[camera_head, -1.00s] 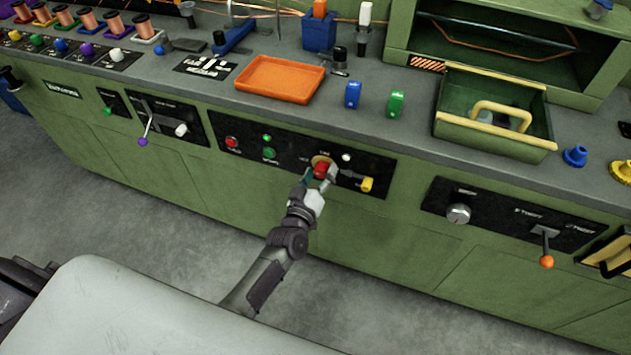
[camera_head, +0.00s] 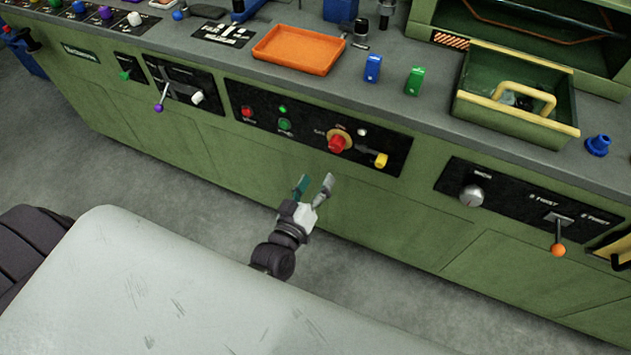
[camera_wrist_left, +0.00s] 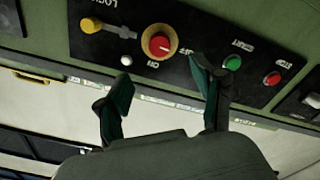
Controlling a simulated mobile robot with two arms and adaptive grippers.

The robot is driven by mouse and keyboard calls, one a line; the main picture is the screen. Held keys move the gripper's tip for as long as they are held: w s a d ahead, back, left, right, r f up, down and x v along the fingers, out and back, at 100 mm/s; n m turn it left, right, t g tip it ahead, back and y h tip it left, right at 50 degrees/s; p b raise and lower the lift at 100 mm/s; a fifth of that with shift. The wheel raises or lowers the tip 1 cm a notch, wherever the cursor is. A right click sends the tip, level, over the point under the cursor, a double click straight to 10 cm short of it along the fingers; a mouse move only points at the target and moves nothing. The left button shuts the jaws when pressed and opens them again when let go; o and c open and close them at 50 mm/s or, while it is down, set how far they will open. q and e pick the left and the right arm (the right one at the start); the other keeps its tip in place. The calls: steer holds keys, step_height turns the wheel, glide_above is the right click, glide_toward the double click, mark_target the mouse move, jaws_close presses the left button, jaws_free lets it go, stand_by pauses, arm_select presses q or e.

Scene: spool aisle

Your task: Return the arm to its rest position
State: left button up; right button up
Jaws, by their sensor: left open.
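My left gripper (camera_head: 314,188) is open and empty in front of the green machine's face, below and apart from the red knob (camera_head: 337,143). Its two fingers are spread. In the left wrist view my left gripper (camera_wrist_left: 160,90) shows its dark green fingers apart, with nothing between them. The red knob (camera_wrist_left: 159,44) with its yellow ring sits on the black panel beyond them, untouched. My right gripper is in neither view.
The green machine front (camera_head: 400,225) stands just ahead. A purple-tipped lever (camera_head: 160,104) and an orange-tipped lever (camera_head: 558,248) stick out from it. An orange tray (camera_head: 298,50) and an open green drawer bin (camera_head: 520,112) are on the grey top. Grey floor lies below.

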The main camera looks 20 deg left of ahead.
arm_select(q)
steer(key=s+f+m+g+p, duration=0.1)
steer(key=s+f+m+g, duration=0.15)
steer(key=s+f, duration=0.45)
steer(key=s+f+m+g+h+p, duration=0.1)
steer(key=s+f+g, duration=0.25)
steer(key=f, duration=0.65)
steer(key=s+f+m+g, duration=0.2)
steer(key=s+f+g, duration=0.15)
steer(key=f, duration=0.55)
steer(key=s+a+f+m+g, duration=0.1)
steer(key=s+a+f+g, duration=0.1)
steer(key=s, duration=0.6)
steer(key=s+a+f+m+g+y+p, duration=0.1)
steer(key=s+a+f+g, duration=0.1)
steer(key=s+f, duration=0.3)
steer(key=s+a+f+m+g+p, duration=0.1)
steer(key=s+a+f+g, duration=0.1)
steer(key=s, duration=1)
steer(key=shift+f+g+y, duration=0.3)
steer(key=shift+f+g, duration=0.45)
steer(key=shift+f, duration=0.15)
steer(key=shift+m, duration=0.25)
